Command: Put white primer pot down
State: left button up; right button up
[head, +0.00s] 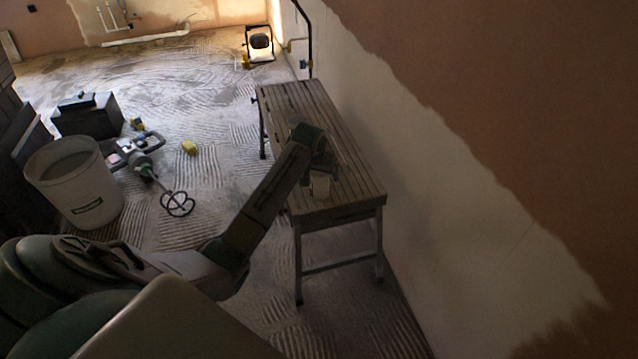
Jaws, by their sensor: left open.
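A small white pot (320,187), which looks like the primer pot, is at the slatted wooden workbench (352,165), over the near part of its top. It seems to stand upright on the slats, but its base is too small and dark to be sure. My left arm reaches over the bench from the lower left. My left gripper (321,172) is open, right at the pot's upper part. The gripper hides the pot's top, and I cannot tell whether the fingers touch it. My right gripper is not in view.
The bench stands close to a part-plastered wall (440,190) on the right. On the floor to the left are a large white bucket (75,185), a mixer with a round paddle (177,203), a dark box (88,117) and a yellow item (189,147). A work lamp (260,42) stands far back.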

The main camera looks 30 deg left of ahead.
pick_arm(q)
jog(key=x, duration=0.4)
jog(key=shift+b, duration=0.3)
jog(key=c, duration=1.3)
jog(key=shift+w+r, duration=0.1)
jog(key=shift+c, duration=1.1)
jog(key=shift+r, duration=0.1)
